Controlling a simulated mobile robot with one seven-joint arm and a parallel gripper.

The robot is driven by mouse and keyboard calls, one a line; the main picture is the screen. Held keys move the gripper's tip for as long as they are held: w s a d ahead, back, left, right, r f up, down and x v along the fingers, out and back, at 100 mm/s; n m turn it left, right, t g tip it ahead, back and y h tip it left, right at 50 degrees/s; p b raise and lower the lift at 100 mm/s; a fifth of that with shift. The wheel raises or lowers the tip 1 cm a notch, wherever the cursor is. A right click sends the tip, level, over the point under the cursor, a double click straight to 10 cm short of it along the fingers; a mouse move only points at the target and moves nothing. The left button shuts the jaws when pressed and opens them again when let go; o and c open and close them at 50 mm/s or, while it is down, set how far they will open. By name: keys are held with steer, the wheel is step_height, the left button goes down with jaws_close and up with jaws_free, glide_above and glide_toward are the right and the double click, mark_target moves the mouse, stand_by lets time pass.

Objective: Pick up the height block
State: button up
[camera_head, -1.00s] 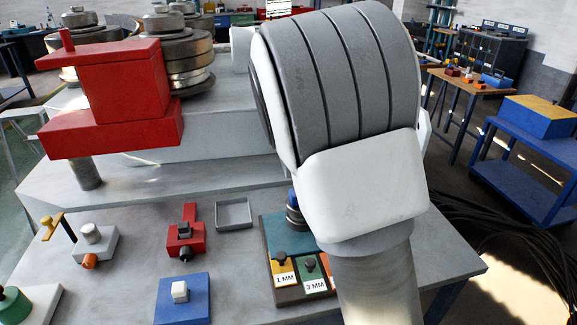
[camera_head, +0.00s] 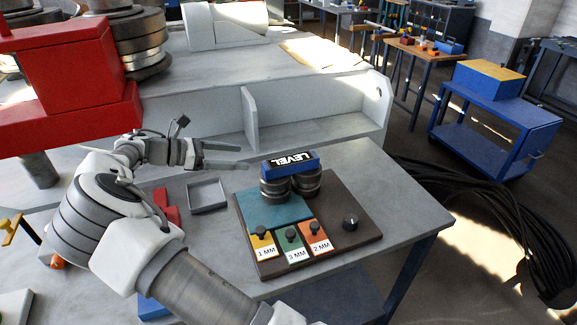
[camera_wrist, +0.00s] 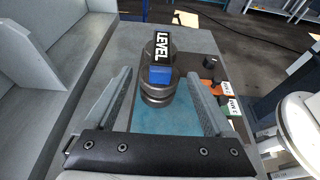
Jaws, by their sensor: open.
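A blue block with a black top marked LEVEL (camera_head: 290,170) lies across two stacks of dark grey metal discs (camera_head: 275,189) on a teal mat (camera_head: 262,212). No thing in view is marked as a height block. My gripper (camera_head: 243,157) is open and empty, just left of the LEVEL block and pointing at it. In the wrist view, the LEVEL block (camera_wrist: 161,55) and the disc stacks (camera_wrist: 157,93) show ahead, between the lines of the two spread fingers (camera_wrist: 158,80). The fingers look apart from the block.
The brown board (camera_head: 350,246) also holds yellow, green and orange tabs (camera_head: 291,245) marked in millimetres and a black knob (camera_head: 351,221). A grey tray (camera_head: 207,194) sits left of it. A large red machine part (camera_head: 70,80) rises at left. A grey ledge (camera_head: 315,128) stands behind.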

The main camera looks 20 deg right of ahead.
mark_target(283, 161)
steer(key=x, duration=1.1)
steer(key=shift+d, duration=0.2)
steer(key=x, duration=0.5)
steer(key=shift+s+f, duration=0.2)
steer(key=shift+f, duration=0.1)
jaws_close()
